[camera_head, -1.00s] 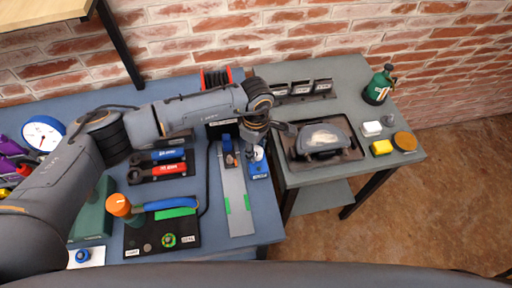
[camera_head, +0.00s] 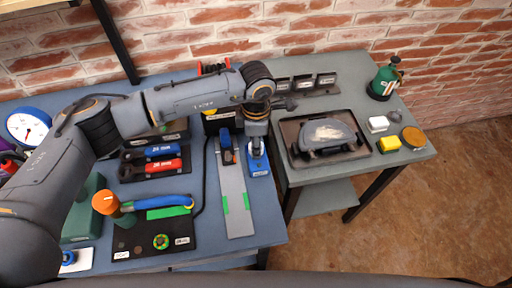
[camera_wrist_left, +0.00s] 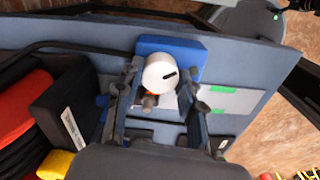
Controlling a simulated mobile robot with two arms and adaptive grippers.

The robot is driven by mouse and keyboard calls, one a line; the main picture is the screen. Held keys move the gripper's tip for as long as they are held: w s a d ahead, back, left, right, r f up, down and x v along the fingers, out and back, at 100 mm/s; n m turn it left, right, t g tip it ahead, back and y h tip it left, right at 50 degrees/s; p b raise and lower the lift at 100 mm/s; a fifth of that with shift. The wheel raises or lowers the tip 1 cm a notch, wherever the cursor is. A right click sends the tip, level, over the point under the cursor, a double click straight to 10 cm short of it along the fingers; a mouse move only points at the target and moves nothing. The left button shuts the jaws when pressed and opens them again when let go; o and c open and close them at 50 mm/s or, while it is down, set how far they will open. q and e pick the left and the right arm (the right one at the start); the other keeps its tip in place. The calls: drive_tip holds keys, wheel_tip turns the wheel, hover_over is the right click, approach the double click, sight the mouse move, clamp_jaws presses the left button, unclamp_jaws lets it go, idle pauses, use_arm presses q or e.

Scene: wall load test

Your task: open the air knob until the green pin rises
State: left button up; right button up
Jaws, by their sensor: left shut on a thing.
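The air knob (camera_wrist_left: 160,70) is a round white knob with a black mark, on a blue block (camera_wrist_left: 190,50) in the left wrist view. In the head view the same blue block (camera_head: 259,168) stands at the right edge of the blue bench. My left gripper (camera_wrist_left: 160,88) is shut on the knob, one finger on each side. In the head view the left gripper (camera_head: 257,148) points down over the block and hides most of the knob. I cannot make out a green pin. My right gripper is not in view.
A long grey plate with green patches (camera_head: 235,195) lies left of the block. A black mat (camera_head: 140,240) with an orange-topped tool (camera_head: 106,203) is further left. A grey side table (camera_head: 350,85) holds a tray with a dark tool (camera_head: 328,137) and a green bottle (camera_head: 385,78).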

use_arm(q)
drive_tip(key=n+b, duration=0.4)
drive_tip(key=n, duration=0.1)
drive_tip(key=shift+f+n, duration=0.2)
drive_tip(key=shift+n, duration=0.1)
drive_tip(key=n+b, duration=0.3)
drive_tip(key=n, duration=0.1)
drive_tip(key=shift+r+n, duration=0.15)
drive_tip(key=shift+n, duration=0.15)
drive_tip(key=o, duration=1.2)
drive_tip(key=shift+r, duration=0.1)
wheel_tip(320, 180, up, 12)
